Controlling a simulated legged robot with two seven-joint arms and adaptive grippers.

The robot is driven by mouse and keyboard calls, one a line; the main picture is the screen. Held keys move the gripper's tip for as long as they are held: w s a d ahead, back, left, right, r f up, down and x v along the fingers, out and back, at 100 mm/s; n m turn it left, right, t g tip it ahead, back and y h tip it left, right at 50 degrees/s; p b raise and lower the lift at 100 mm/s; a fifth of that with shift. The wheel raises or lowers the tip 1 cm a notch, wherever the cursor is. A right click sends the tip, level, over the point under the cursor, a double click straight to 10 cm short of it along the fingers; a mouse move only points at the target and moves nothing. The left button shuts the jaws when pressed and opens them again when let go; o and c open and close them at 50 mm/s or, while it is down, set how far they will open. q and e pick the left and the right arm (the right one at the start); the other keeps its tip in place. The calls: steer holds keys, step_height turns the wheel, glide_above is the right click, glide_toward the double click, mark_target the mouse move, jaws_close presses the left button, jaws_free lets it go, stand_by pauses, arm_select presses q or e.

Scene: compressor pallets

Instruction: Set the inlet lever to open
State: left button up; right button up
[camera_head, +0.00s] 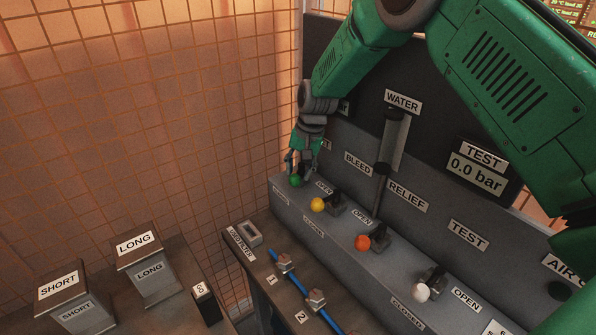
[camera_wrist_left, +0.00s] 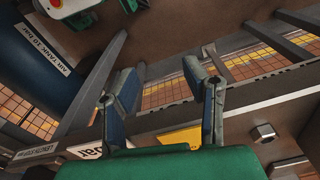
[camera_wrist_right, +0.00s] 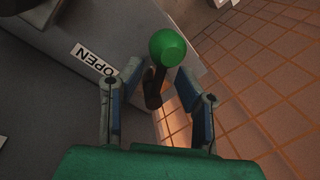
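The inlet lever has a green ball knob (camera_head: 295,181) at the far left end of the grey lever console. The right wrist view shows the green knob (camera_wrist_right: 167,47) on a dark stem, with an OPEN label (camera_wrist_right: 94,58) to its left. My right gripper (camera_head: 302,163) is at this lever from above and partly hides it. Its fingers (camera_wrist_right: 160,98) are apart, with the knob ahead of the gap; contact cannot be told. My left gripper (camera_wrist_left: 167,95) is open with nothing between its fingers, and is outside the head view.
Levers with a yellow knob (camera_head: 317,204), an orange knob (camera_head: 363,243) and a white knob (camera_head: 422,293) stand along the console to the right. SHORT (camera_head: 75,300) and LONG (camera_head: 150,268) boxes stand lower left.

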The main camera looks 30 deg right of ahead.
step_height(320, 180, up, 7)
steer(key=d, duration=0.1)
steer(key=shift+s+f, duration=0.15)
steer(key=shift+s, duration=0.2)
